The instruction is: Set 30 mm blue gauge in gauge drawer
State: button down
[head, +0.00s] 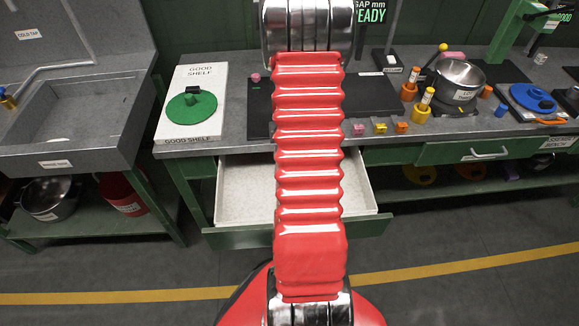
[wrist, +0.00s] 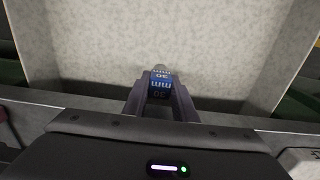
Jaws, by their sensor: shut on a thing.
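The blue gauge (wrist: 161,78), with white "30" and "mm" lettering, is between the two fingers of my gripper (wrist: 160,98) in the wrist view. The fingers are shut on it. The gauge drawer (wrist: 200,40) is pulled open, and its pale speckled floor fills the wrist view behind the gauge. I cannot tell how high the gauge is above the floor. In the head view the open drawer (head: 245,190) shows on both sides of my red arm. The arm hides the gauge and my gripper there.
The bench edge above the drawer holds pink, yellow and orange blocks (head: 380,128). A white good shelf board (head: 205,75) with a green lid (head: 192,106) lies at left. A sink (head: 75,110) stands further left. A closed drawer (head: 490,151) is at right. The visible drawer floor is bare.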

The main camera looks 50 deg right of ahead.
jog(key=shift+f, duration=1.9)
jog(key=c, duration=1.5)
grip_release()
jog(key=shift+f, duration=0.1)
jog(key=shift+o, duration=0.2)
notch_tip(320, 180, up, 12)
jog(key=shift+r, duration=0.1)
